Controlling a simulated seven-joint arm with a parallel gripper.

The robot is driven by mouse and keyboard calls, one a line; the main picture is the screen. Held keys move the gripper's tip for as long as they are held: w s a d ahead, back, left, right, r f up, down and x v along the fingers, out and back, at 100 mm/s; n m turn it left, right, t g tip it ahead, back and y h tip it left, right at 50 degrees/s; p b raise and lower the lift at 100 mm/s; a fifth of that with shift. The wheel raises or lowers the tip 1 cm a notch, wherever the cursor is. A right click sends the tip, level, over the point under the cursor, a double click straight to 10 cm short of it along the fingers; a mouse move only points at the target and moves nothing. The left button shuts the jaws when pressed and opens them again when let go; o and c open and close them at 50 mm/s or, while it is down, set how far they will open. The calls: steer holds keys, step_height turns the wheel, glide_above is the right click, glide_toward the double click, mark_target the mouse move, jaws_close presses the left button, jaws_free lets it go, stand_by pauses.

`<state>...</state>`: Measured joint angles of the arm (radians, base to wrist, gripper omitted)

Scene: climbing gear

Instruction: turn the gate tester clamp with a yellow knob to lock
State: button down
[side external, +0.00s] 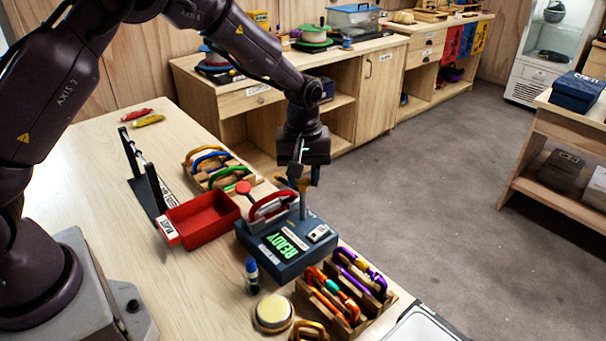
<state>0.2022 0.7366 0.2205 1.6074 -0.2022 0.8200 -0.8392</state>
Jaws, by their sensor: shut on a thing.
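The gate tester (268,259) is a dark blue box on the bench with a green screen reading READY. A red carabiner (270,208) stands upright on its top. A grey post rises at the tester's back right, and the yellow knob (303,184) shows small at its top, partly hidden by the fingers. My gripper (301,179) points down from above and is shut on the yellow knob. The clamp's exact turn angle is too small to tell.
A red tray (203,218) sits left of the tester. A wooden rack of carabiners (215,172) stands behind it, another rack (375,306) in front right. A small blue bottle (252,275) and a round yellowish disc (273,312) are in front. Bench room is clear at left.

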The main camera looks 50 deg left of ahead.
steer(key=n, duration=0.3)
steer(key=shift+r+n, duration=0.1)
steer(key=shift+n, duration=2)
steer(key=c, duration=0.8)
jaws_free()
step_height(320, 180, up, 13)
steer(key=shift+f, duration=0.1)
